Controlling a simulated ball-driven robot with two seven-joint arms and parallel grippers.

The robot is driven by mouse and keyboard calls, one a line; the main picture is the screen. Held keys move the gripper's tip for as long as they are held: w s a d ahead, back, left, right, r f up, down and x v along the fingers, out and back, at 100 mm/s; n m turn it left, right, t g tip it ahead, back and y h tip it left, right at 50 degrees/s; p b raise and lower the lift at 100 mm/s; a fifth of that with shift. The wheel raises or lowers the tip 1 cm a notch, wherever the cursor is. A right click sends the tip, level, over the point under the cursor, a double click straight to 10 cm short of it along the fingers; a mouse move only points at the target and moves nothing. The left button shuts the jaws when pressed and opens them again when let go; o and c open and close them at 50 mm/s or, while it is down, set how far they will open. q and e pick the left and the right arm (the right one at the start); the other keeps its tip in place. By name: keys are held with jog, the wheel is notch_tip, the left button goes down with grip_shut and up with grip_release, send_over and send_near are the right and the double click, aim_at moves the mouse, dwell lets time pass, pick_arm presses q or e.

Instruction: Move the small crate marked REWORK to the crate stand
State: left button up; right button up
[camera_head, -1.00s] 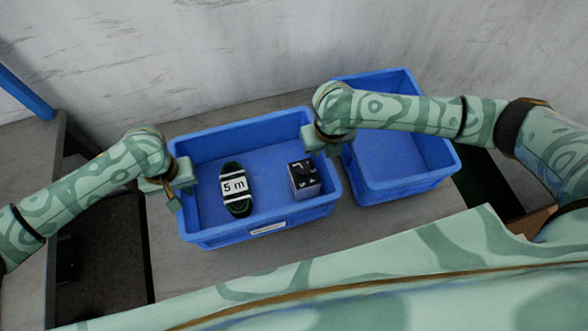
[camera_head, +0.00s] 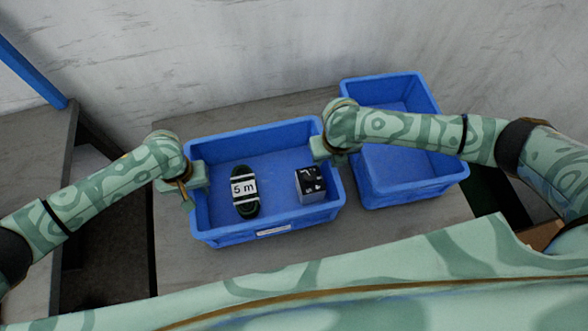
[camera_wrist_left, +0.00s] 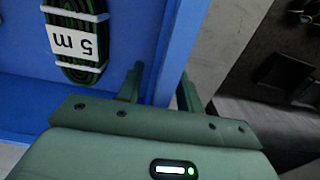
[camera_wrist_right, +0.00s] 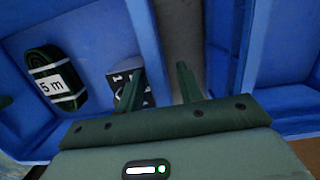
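A blue crate (camera_head: 262,229) with a small white front label stands on the grey table; the label's writing is too small to read. Inside it lie a dark coil (camera_head: 244,191) marked "5 m" and a dark-topped box (camera_head: 311,184). My left gripper (camera_head: 190,186) is at its left wall; in the left wrist view the open fingers (camera_wrist_left: 160,88) straddle that wall. No crate stand can be made out.
A second blue crate (camera_head: 418,190), seemingly empty, stands close to the right of the first, partly behind my right forearm. The grey table (camera_head: 215,272) is bare in front of the first crate. A plain wall stands behind, and another surface (camera_head: 30,160) is at the left.

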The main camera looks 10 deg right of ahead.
dwell(0.3)
pick_arm(q)
notch_tip(320, 180, up, 11)
jog(key=shift+r, duration=0.45)
pick_arm(e)
jog(key=shift+r, duration=0.15)
notch_tip(320, 180, up, 12)
jog(key=s, duration=0.1)
jog(key=shift+s+f, duration=0.2)
jog(key=shift+s, duration=0.2)
